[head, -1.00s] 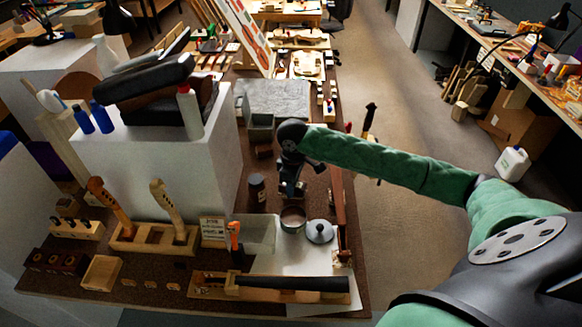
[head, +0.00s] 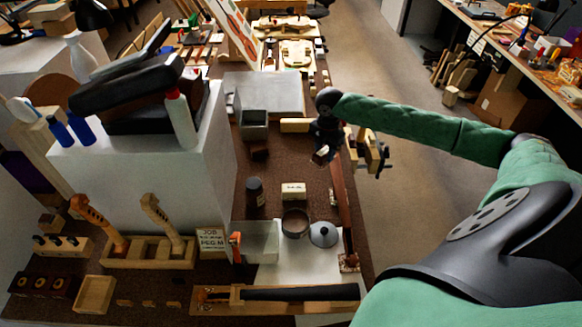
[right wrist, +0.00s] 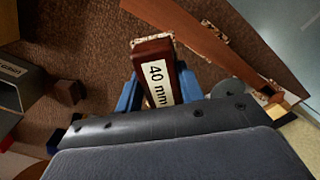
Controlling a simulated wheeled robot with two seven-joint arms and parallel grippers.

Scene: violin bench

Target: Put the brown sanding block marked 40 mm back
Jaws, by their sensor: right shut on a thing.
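The brown sanding block (right wrist: 158,75) with a white "40 mm" label is between the blue fingers of my right gripper (right wrist: 157,92) in the right wrist view. In the head view my right gripper (head: 322,150) is over the bench near its right edge, and the block's pale label shows small below it. The gripper is shut on the block. My left gripper is not in view.
A cream labelled block (head: 293,190) lies on the brown bench behind a round pot (head: 295,223). A dark jar (head: 254,192), an open grey-green box (head: 254,125) and a long reddish-brown strip (head: 341,200) are nearby. Bare bench lies between them.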

